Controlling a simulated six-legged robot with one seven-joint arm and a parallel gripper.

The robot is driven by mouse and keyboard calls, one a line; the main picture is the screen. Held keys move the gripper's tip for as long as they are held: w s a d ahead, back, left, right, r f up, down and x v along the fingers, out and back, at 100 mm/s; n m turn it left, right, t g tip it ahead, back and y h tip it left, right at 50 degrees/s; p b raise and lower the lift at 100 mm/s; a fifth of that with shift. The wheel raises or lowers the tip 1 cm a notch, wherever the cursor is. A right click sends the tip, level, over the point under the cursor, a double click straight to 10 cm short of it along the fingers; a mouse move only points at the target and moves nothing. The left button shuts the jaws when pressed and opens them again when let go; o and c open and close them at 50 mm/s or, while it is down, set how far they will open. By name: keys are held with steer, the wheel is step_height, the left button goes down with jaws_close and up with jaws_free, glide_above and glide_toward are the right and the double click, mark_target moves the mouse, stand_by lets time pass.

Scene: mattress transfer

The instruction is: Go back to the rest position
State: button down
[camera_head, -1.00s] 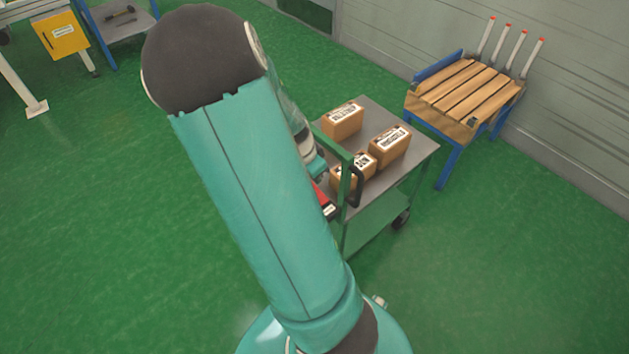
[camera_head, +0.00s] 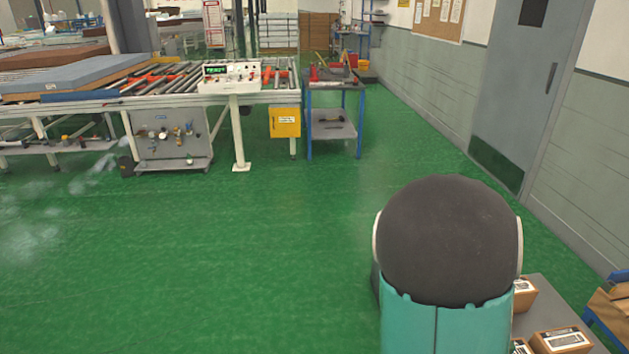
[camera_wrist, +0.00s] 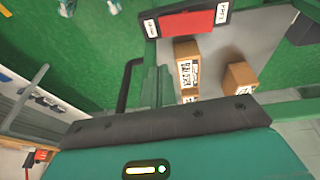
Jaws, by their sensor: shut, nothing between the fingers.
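My gripper (camera_wrist: 155,80) shows in the wrist view, its two narrow green fingers together and empty above a dark bar and a teal housing. Beyond it, the wrist view shows the green cart with a grey top (camera_wrist: 215,55) and cardboard boxes, one (camera_wrist: 187,62) near the middle and one (camera_wrist: 240,73) to the right. In the head view my raised arm stands at the lower right and hides much of the cart top (camera_head: 540,290). A labelled box (camera_head: 562,341) sits on it. The gripper does not show in the head view.
Green floor (camera_head: 220,250) lies open at left and centre in the head view. A roller conveyor (camera_head: 165,82) with mattresses stands at the back left, beside a blue-legged table (camera_head: 335,100). A grey door (camera_head: 530,95) is on the right. A slatted wooden stand (camera_head: 610,310) is at the right edge.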

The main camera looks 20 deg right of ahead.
steer(key=w+a+r+n+t+y, duration=0.1)
steer(key=w+a+r+n+t, duration=0.15)
steer(key=a+r+n, duration=0.5)
steer(key=w+a+r+n+t+y, duration=0.2)
steer(key=w+a+r+n, duration=0.15)
steer(key=a, duration=0.65)
steer(key=s+a+r+n+t, duration=0.2)
steer(key=s+a+r+n, duration=0.4)
steer(key=a+r+n, duration=0.3)
steer(key=a+r, duration=0.2)
steer(key=a, duration=0.2)
steer(key=shift+s+n, duration=0.15)
steer(key=shift+n, duration=0.15)
steer(key=shift+r+t, duration=0.1)
steer(key=shift+t, duration=0.15)
